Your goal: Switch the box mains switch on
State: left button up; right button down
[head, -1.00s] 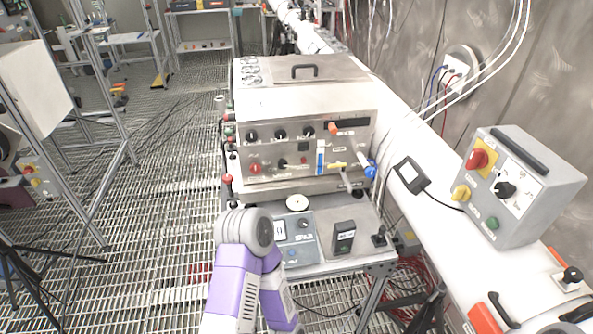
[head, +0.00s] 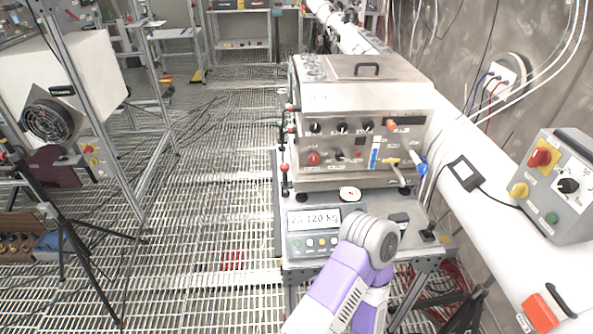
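A grey box (head: 566,218) sits on the white pipe at the right edge of the head view. Its face carries a red rotary switch (head: 540,157) on a yellow plate, a black knob (head: 568,186), a yellow button (head: 519,190) and a green button (head: 551,218). I cannot read its labels or tell the switch's position. A steel box (head: 350,120) with several knobs and a red knob (head: 313,158) stands on the bench in the middle. A purple and white arm link of mine rises at the bottom, apart from the grey box. Neither gripper is in view.
A scale display (head: 313,218) reading kg stands in front of the steel box. A black adapter (head: 466,172) with a cable lies on the pipe. A fan box (head: 60,95) and a tripod (head: 65,230) stand left. The grating floor between (head: 205,215) is mostly open.

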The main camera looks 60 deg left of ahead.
aim_at(313, 158)
jog(key=z, duration=0.2)
jog(key=k, duration=0.15)
jog(key=u, duration=1.25)
